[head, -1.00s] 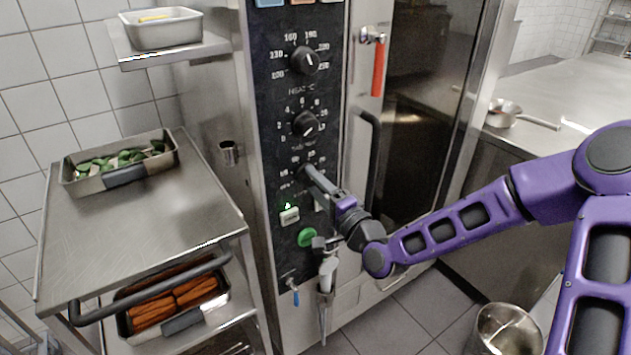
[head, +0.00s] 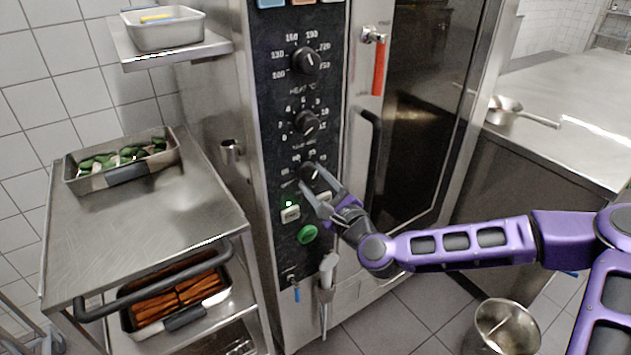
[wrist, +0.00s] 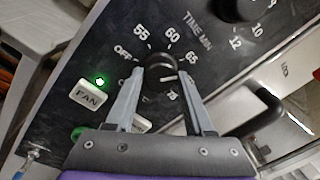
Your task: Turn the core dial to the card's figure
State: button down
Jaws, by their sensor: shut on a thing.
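The core dial (wrist: 160,62) is the lowest of three black knobs on the oven's dark panel; it also shows in the head view (head: 310,169). Its printed scale reads OFF, 55, 60, 65 and 75 in the wrist view, with part of it behind a finger. My gripper (wrist: 161,75) has one finger on each side of this knob and is shut on it; in the head view the gripper (head: 311,177) reaches it from the lower right. The knob's pointer direction is not clear. I cannot make out a card with a figure.
Above are the time dial (head: 306,123) and temperature dial (head: 306,61). A lit FAN button (wrist: 90,95) and green button (head: 308,234) sit below. The door handle (head: 369,150) and red lever (head: 378,68) are close on the right. A trolley (head: 150,225) stands left.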

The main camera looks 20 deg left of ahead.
jog(key=m, duration=0.6)
jog(key=shift+r, duration=0.1)
jog(key=shift+m, duration=0.3)
dwell(0.3)
jog(key=shift+c, duration=1.4)
grip_release()
jog(key=shift+s+d, duration=0.1)
